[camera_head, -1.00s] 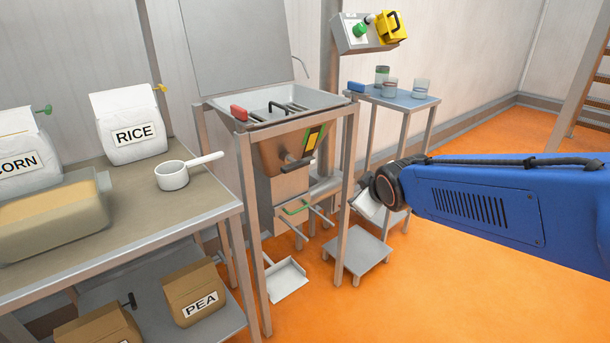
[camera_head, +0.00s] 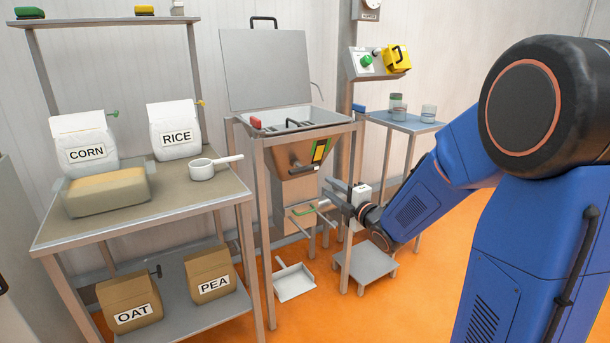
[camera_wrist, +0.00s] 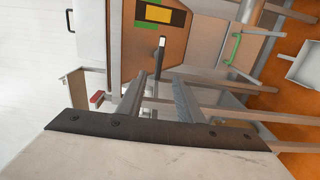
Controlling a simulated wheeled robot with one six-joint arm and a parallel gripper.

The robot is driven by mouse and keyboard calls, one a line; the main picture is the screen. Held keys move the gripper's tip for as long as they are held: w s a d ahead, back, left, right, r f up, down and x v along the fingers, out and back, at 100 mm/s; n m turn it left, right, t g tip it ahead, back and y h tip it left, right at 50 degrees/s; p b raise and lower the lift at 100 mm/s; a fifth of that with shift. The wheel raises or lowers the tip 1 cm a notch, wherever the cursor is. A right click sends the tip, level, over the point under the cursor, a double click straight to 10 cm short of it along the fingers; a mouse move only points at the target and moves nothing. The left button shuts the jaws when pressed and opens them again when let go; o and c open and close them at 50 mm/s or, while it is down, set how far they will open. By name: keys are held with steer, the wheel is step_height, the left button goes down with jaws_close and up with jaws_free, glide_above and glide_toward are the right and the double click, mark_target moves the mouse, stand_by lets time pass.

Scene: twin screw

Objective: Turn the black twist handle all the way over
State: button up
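The black twist handle (camera_head: 298,166) sticks out from the front of the steel hopper (camera_head: 280,159), beside a yellow-and-black plate (camera_head: 319,151). My gripper (camera_head: 328,197) is in front of the hopper, a little below and right of the handle in the head view. In the wrist view my gripper (camera_wrist: 160,88) has its two fingers apart with nothing held. The handle lies beyond the fingertips, roughly in line with the gap, and looks untouched.
A green handle (camera_head: 304,211) on a bar sits below the hopper; frame legs (camera_head: 346,240) stand close to my gripper. A white scoop (camera_head: 294,282) lies low in front. The table (camera_head: 130,222) at left holds bags and a pot. Orange floor is clear at right.

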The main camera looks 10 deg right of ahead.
mark_target(306, 171)
steer(key=x, duration=1.7)
steer(key=shift+w, duration=0.15)
steer(key=shift+c, duration=0.6)
jaws_close()
